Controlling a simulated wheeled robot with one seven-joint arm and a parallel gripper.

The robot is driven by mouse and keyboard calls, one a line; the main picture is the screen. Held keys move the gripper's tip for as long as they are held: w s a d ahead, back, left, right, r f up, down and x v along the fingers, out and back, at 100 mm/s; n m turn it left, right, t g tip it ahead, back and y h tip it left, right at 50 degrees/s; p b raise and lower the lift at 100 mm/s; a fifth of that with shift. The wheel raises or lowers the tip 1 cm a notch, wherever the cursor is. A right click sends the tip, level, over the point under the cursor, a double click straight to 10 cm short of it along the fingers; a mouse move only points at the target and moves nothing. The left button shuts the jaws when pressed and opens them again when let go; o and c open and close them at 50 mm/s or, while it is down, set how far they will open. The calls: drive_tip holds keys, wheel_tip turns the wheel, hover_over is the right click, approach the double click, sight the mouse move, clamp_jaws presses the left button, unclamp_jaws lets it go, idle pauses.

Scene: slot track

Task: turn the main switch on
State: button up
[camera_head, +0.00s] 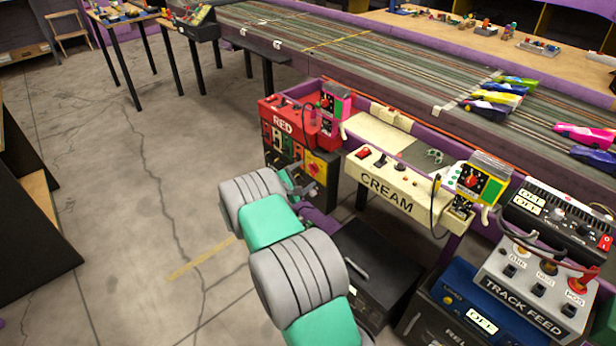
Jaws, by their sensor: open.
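No label reading "main switch" is legible, so I cannot tell which control it is. A yellow plate with a red knob (318,166) is on the front of the red station, just beyond my gripper. A red rocker switch (605,243) is on the black power unit (545,212) at the far right, whose displays read OFF. My gripper (299,184) is open and small in view, in front of the red station's lower panel. My arm partly hides it, and no object shows between its fingers. I cannot tell whether it touches the panel.
The cream station (398,187) has a red switch and levers on top. A grey TRACK FEED box (535,290) and a blue unit reading OFF (470,310) stand at lower right. Slot cars (495,97) sit on the track behind. The concrete floor (130,210) at left is clear.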

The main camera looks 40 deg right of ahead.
sight(313, 170)
drive_tip(key=x, duration=0.3)
drive_tip(key=shift+c, duration=0.5)
drive_tip(key=c, duration=1.3)
drive_tip(key=shift+o, duration=0.2)
